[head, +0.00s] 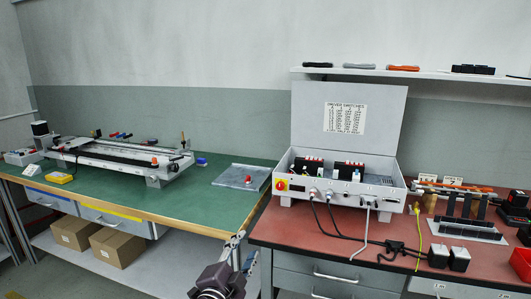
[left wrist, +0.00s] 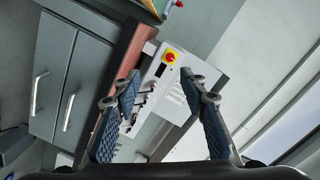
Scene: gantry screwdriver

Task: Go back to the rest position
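My left gripper (head: 240,250) shows at the bottom middle of the head view, in front of the gap between the green and red benches. In the left wrist view its two fingers (left wrist: 160,88) are spread apart with nothing between them. Beyond the fingers in that view is the front of the grey control box (left wrist: 178,92), with its red and yellow switch. The gripper appears apart from the box and benches. My right gripper is in neither view.
The green bench (head: 215,210) carries a gantry rig (head: 120,160) and a metal tray (head: 242,177). The red bench (head: 310,235) carries the open control box (head: 340,190), cables and a tool rack (head: 465,228). Drawers (left wrist: 55,70) are below. Cardboard boxes (head: 115,246) sit on the lower shelf.

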